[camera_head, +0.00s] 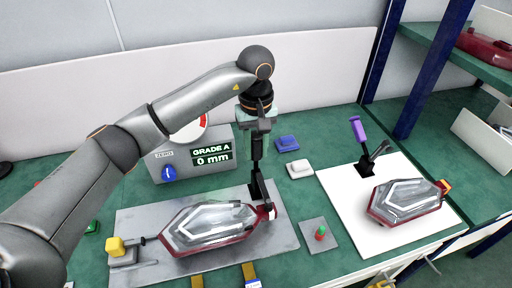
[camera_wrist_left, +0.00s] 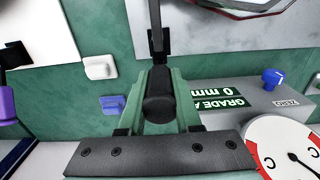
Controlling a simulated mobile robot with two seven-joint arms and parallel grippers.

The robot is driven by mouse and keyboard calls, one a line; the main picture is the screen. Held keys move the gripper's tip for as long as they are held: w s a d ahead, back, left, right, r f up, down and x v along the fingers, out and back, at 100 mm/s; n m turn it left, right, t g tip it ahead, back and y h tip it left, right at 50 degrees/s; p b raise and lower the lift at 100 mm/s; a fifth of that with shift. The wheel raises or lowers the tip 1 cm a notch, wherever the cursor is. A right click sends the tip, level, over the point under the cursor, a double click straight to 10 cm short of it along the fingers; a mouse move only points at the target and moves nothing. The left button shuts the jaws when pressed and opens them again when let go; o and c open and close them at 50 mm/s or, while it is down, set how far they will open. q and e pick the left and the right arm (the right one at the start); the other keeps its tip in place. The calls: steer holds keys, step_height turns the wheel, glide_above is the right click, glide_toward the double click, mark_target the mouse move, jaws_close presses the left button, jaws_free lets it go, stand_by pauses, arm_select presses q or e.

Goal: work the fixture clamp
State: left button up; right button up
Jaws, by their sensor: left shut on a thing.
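My left gripper (camera_head: 257,137) is shut on the dark, upright handle of the fixture clamp (camera_head: 257,180). The clamp stands at the back right of a grey fixture plate (camera_head: 285,236), beside a red and clear tail lamp (camera_head: 212,222) lying on that plate. In the left wrist view, the green fingers of the left gripper (camera_wrist_left: 158,105) close around the black clamp handle (camera_wrist_left: 159,84). The jaws hide part of the handle. My right gripper is not in view.
A grey gauge box (camera_head: 165,172) reading GRADE A, 0 mm stands behind the plate. To the right, a white board (camera_head: 345,185) carries another tail lamp (camera_head: 405,201) and a purple-handled clamp (camera_head: 358,130). Blue (camera_head: 287,142) and white (camera_head: 299,168) blocks lie between.

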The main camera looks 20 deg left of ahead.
arm_select(q)
jaws_close()
stand_by(0.6)
